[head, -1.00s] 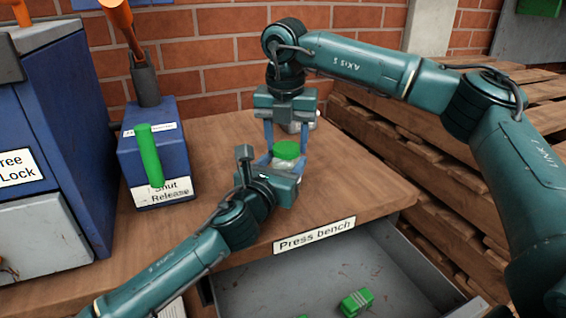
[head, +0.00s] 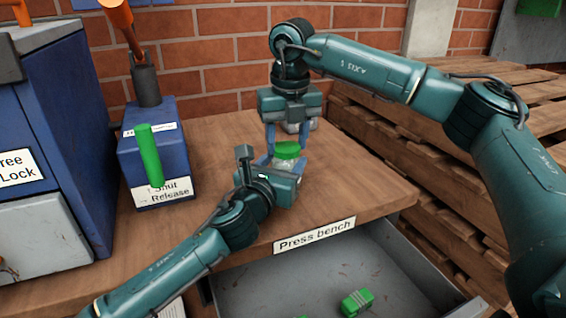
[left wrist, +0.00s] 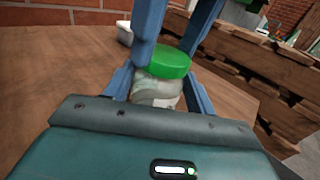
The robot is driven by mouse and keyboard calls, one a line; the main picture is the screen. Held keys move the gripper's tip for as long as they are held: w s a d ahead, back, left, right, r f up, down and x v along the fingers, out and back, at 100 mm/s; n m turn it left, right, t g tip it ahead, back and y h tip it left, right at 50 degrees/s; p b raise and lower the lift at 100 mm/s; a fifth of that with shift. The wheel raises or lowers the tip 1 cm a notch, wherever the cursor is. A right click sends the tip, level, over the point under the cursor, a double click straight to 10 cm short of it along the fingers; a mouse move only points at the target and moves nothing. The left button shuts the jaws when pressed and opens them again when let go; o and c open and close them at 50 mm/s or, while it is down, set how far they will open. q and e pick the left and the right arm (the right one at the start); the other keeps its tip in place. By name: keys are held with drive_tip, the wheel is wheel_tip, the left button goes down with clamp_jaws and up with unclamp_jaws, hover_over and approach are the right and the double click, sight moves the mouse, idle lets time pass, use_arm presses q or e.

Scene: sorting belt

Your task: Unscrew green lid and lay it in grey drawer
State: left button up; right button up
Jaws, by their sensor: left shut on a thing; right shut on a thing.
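A clear jar (head: 284,165) with a green lid (head: 287,149) stands on the wooden bench. In the left wrist view the jar (left wrist: 156,92) is between the blue fingers of my left gripper (left wrist: 157,88), shut on it from the near side. The lid (left wrist: 168,61) is on top of the jar and looks slightly tilted there. My right gripper (head: 288,142) points down from above and is shut on the lid. The grey drawer (head: 300,285) is open below the bench front.
A green block-like object (head: 357,302) lies in the drawer. A blue box with a green lever (head: 150,155) stands left on the bench. A blue machine (head: 60,120) is further left. Wooden pallets (head: 400,150) are stacked at right. A small pale object stands behind the right gripper.

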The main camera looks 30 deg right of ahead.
idle(0.3)
drive_tip(key=n, duration=0.5)
drive_tip(key=shift+a+y, duration=0.1)
drive_tip(key=shift+y, duration=0.2)
drive_tip(key=shift+a+n, duration=0.1)
drive_tip(key=shift+n, duration=0.4)
drive_tip(key=n, duration=0.4)
drive_tip(key=shift+a+n+y, duration=0.1)
drive_tip(key=shift+n+y, duration=0.2)
drive_tip(key=o, duration=1.2)
drive_tip(key=shift+d, duration=0.2)
drive_tip(key=shift+o, duration=0.2)
